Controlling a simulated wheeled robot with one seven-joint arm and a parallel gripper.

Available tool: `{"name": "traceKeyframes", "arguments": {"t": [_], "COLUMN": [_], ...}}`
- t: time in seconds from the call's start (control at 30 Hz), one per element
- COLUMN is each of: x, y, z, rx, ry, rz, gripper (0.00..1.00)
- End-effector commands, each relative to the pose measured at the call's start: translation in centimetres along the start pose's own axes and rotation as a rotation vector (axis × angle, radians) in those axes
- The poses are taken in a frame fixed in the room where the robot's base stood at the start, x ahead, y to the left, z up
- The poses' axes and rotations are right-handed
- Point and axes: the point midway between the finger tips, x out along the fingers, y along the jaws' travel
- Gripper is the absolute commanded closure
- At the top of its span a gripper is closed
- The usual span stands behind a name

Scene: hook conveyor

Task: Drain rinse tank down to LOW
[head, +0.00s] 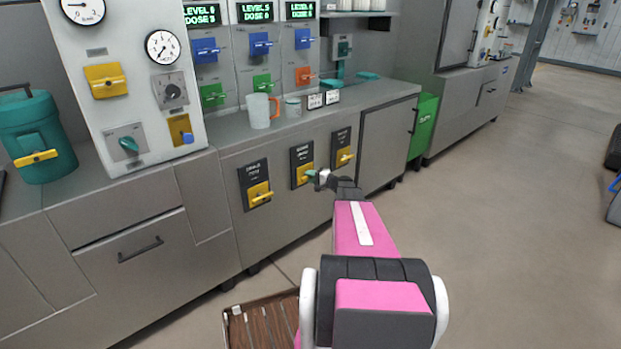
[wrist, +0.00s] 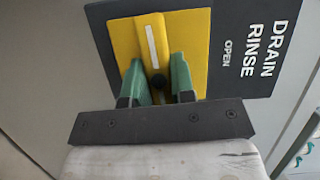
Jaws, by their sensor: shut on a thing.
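The rinse drain valve has a yellow plate (wrist: 190,40) on a dark panel marked DRAIN RINSE and OPEN. Its yellow lever (wrist: 152,45) has a white stripe. My gripper (wrist: 158,80) is shut on this lever, one green finger on each side, hiding its lower part. In the head view my gripper (head: 311,175) is at the middle of three drain panels, covering part of the middle panel (head: 301,153). Above the counter, three green-lit displays (head: 255,11) show LEVEL and DOSE lines; their numbers are hard to read.
Similar yellow drain valves sit at left (head: 258,194) and right (head: 343,158). A pitcher (head: 259,110) stands on the counter. A slatted wooden mat (head: 262,325) lies on the floor by the cabinets. The floor at right is mostly clear.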

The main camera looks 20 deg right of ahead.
Motion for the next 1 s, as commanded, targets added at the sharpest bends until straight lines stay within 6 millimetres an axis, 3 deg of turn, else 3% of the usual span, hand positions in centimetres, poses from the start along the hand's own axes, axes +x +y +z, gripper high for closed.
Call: {"name": "traceKeyframes", "arguments": {"t": [0.47,0.5,0.57,0.87,1.0], "x": [-0.1,-0.1,-0.1,-0.1,-1.2], "y": [0.1,0.1,0.1,0.0,0.0], "z": [0.0,0.0,0.0,0.0,0.1], "rx": [0.014,0.014,0.014,0.014,0.014], "ry": [0.002,0.002,0.002,0.001,0.001], "rz": [-0.003,-0.003,-0.004,-0.005,-0.005], "gripper": [1.00,0.70,0.51,0.51,0.51]}}
